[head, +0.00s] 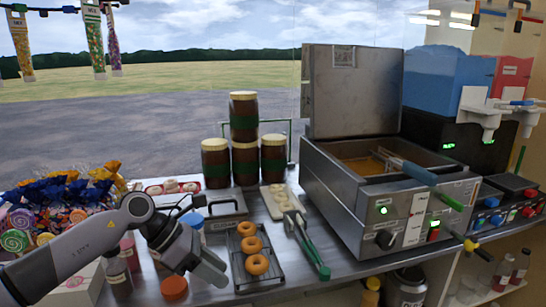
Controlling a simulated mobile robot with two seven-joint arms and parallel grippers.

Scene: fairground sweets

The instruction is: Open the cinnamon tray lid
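A grey metal tray with a flat lid (226,207) sits on the counter, left of the doughnut rack; I take it for the cinnamon tray. The lid lies shut, with a dark handle on top and a small label at its front. My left gripper (208,246) is just in front of and left of the tray, pointing down to the right. Its fingers look spread and nothing shows between them. It seems apart from the lid and hides part of the tray's front left. My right gripper is not in view.
A wire rack with doughnuts (257,265) and green-handled tongs (322,270) lie to the right. Wrapped sweets (60,200) and jars crowd the left.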

